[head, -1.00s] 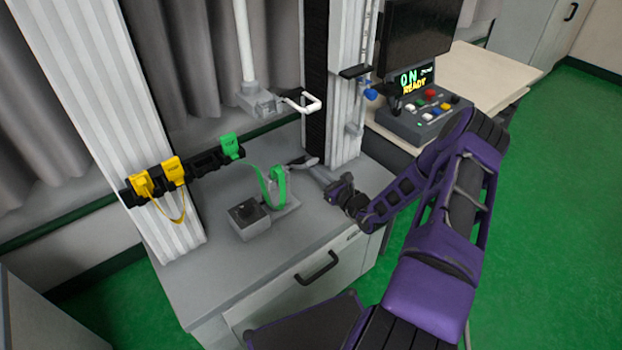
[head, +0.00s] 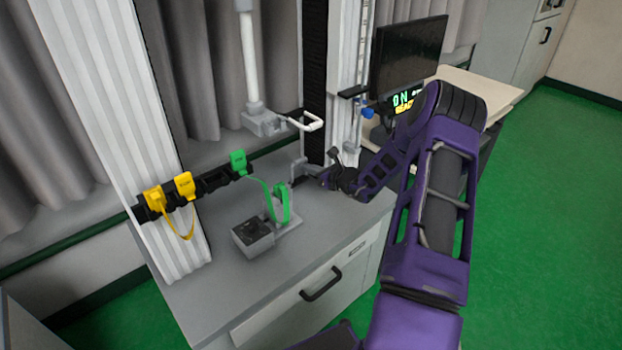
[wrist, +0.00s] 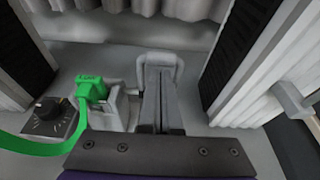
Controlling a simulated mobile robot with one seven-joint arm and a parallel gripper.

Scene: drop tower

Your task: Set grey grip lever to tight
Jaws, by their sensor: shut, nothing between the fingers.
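My gripper (head: 309,174) is shut and empty, low over the back right of the grey bench. In the wrist view its closed fingers (wrist: 160,98) point away toward the curtain. A pale grey loop-shaped piece (wrist: 158,58) frames the fingertips in the wrist view; it may be the grip lever, and I cannot tell whether the fingers touch it. In the head view a grey upright part (head: 299,168) stands by the fingertips at the foot of the column. The lever's setting is not readable.
A dial box (head: 252,236) and a green strap (head: 284,205) are on the bench left of my gripper. A white handle (head: 308,122) juts out above. Yellow plugs (head: 184,185) and a green plug (head: 239,162) sit on a rail. A control panel and monitor (head: 408,55) stand to the right.

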